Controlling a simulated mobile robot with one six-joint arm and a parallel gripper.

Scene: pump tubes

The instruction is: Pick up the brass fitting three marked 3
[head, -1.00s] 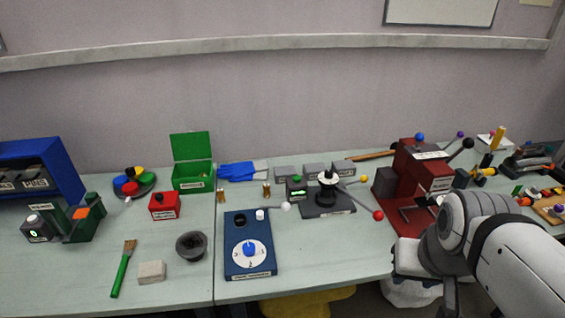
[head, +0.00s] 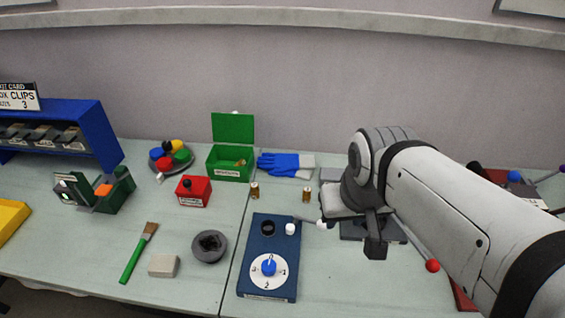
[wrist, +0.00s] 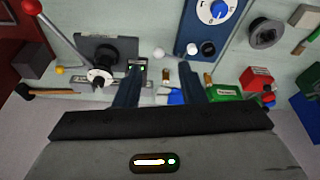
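Two small brass fittings stand upright on the bench, one left (head: 254,189) and one right (head: 307,194) behind the blue dial box. Brass also shows inside the open green box (head: 230,162). The markings are too small to read, so I cannot tell which is fitting three. My gripper (head: 376,245) hangs over the bench to the right of the fittings, above the dark stand. In the wrist view its two fingers (wrist: 161,68) are apart with nothing held. One fitting (wrist: 166,74) appears between the fingers, farther off, and another (wrist: 208,76) beyond the right finger.
The blue dial box (head: 268,258) stands in front of the fittings. Blue gloves (head: 285,164) lie behind them. A red box (head: 193,191) is to the left, and a lever with a red ball (head: 432,266) is under my arm. A grey bowl (head: 210,247) stands front left.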

